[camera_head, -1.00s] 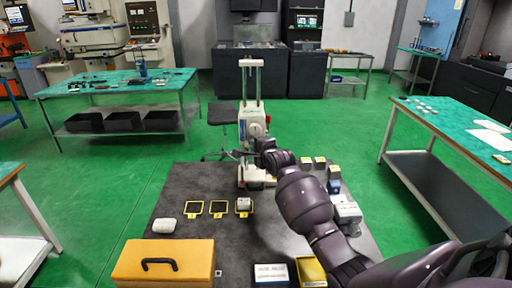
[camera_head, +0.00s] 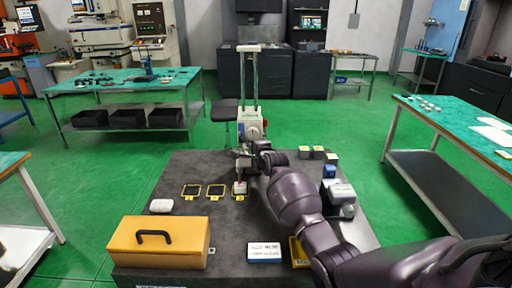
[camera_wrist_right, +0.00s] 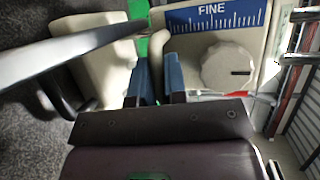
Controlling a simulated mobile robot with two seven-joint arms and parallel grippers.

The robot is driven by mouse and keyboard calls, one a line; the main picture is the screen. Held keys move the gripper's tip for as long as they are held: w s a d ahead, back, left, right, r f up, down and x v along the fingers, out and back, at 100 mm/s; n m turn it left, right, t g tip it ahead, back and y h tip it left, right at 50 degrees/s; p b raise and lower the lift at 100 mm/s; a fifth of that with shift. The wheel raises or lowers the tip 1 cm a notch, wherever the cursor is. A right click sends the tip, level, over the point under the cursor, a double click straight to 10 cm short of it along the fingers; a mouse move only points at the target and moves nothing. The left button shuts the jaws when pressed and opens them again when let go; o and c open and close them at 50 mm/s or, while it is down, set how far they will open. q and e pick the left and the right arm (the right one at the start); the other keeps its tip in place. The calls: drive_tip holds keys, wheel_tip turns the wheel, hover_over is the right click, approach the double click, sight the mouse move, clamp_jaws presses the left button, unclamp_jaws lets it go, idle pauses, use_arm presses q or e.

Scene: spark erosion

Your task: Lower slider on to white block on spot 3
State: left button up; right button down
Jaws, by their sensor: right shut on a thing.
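The slider (camera_head: 249,122) is a white and grey head with a red mark and a blue strip, mounted on upright posts. The white block (camera_head: 240,188) sits in the rightmost of the yellow-framed spots, close below the slider's lower end; I cannot tell if they touch. My right gripper (camera_wrist_right: 155,82) is shut on a pale lever (camera_wrist_right: 156,50) beside the slider's white knob (camera_wrist_right: 228,66) and its blue FINE scale. In the head view my right arm hides the gripper's fingers and part of the machine. My left gripper is not in view.
Two empty yellow-framed spots (camera_head: 203,191) lie left of the block, with a white rounded item (camera_head: 161,206) beyond them. An orange toolbox (camera_head: 158,243) and a blue-white box (camera_head: 264,252) stand at the front. Small blocks (camera_head: 318,153) and a white-grey device (camera_head: 341,193) stand right of my arm.

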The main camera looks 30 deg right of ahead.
drive_tip(key=shift+f, duration=0.65)
drive_tip(key=shift+s+a, duration=0.1)
drive_tip(key=c, duration=1.5)
unclamp_jaws()
drive_tip(key=shift+f, duration=0.1)
drive_tip(key=shift+o, duration=0.2)
drive_tip(key=shift+s, duration=0.1)
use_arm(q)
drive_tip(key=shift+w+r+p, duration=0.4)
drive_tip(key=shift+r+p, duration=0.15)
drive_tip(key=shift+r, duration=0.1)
use_arm(e)
drive_tip(key=v, duration=1)
drive_tip(key=shift+s+r, duration=0.25)
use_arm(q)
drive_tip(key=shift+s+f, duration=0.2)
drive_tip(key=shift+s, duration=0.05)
